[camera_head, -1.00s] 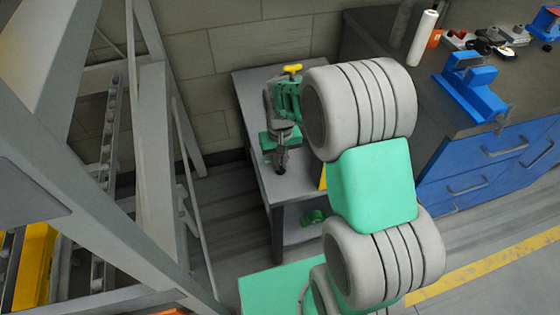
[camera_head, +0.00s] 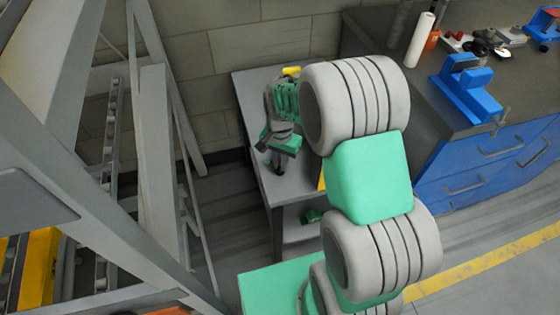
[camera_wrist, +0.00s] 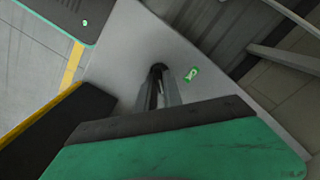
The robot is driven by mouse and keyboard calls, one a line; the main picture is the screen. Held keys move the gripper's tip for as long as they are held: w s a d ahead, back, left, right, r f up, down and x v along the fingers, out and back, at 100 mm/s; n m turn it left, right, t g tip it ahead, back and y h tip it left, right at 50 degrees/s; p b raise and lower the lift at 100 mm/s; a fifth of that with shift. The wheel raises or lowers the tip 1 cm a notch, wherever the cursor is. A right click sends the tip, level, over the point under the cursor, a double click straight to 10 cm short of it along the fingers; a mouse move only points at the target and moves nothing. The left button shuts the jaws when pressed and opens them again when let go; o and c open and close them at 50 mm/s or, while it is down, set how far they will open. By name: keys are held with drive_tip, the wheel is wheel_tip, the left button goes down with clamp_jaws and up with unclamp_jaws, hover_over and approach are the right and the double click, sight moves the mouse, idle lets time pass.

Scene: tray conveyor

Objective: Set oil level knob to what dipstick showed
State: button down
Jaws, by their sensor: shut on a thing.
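My gripper (camera_head: 274,158) is over the small grey table (camera_head: 250,93), angled down in the head view. In the wrist view its fingers (camera_wrist: 160,78) are shut on a small dark thing, too little of which shows to name. A yellow piece (camera_head: 291,71) shows behind my wrist at the table's far end, mostly hidden by my arm. A small green piece with a pale mark (camera_wrist: 191,75) lies by the fingertips on the grey surface in the wrist view. I cannot make out an oil level knob or a dipstick for certain.
A blue bench with drawers (camera_head: 480,165) stands on the right, with a blue vise (camera_head: 465,88) and a white roll (camera_head: 421,38) on top. A grey frame (camera_head: 158,150) stands on the left. A green object (camera_head: 312,215) sits on the table's lower shelf.

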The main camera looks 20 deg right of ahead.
drive_tip(key=shift+m, duration=0.5)
drive_tip(key=c, duration=1.5)
unclamp_jaws()
wheel_tip(320, 180, up, 8)
drive_tip(key=shift+f, duration=0.1)
